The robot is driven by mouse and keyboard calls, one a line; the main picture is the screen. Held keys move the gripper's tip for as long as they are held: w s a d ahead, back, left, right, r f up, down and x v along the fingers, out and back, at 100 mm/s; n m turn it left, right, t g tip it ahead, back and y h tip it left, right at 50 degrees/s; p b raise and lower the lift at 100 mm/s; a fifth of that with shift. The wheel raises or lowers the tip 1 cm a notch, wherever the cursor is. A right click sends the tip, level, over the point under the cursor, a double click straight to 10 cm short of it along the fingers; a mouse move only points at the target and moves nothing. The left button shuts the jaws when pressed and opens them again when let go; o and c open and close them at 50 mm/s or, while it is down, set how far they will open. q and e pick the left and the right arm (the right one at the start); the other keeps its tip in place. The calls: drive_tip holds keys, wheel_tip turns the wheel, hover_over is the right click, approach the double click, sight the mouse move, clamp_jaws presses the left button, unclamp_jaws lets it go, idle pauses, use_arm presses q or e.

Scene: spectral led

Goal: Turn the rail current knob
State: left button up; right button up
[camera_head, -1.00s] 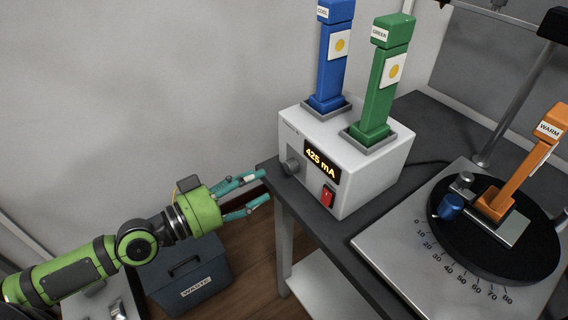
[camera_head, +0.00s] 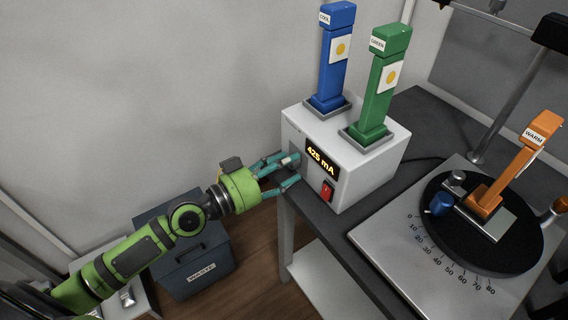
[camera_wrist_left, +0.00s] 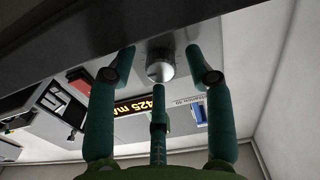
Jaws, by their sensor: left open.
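The rail current knob is a grey round knob on the front of the white supply box (camera_head: 372,172). In the left wrist view the knob (camera_wrist_left: 160,66) sits between my open fingers, a little beyond the tips; I cannot tell whether anything touches it. In the head view my fingers mostly hide it. My left gripper (camera_head: 294,170) is open with teal fingers, at the box's front left of the display (camera_head: 322,160), which reads 425 mA. The gripper also shows in the left wrist view (camera_wrist_left: 165,60). My right gripper is not in view.
A red switch (camera_head: 327,191) is right of the knob. Blue (camera_head: 335,75) and green (camera_head: 378,95) sticks stand on the box. An orange stick (camera_head: 510,170) stands on a black turntable (camera_head: 450,228) at right. A waste bin (camera_head: 190,250) is below my arm.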

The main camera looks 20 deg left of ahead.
use_arm(q)
clamp_jaws()
drive_tip(key=shift+n, duration=2.5)
unclamp_jaws()
drive_tip(key=v, duration=1.2)
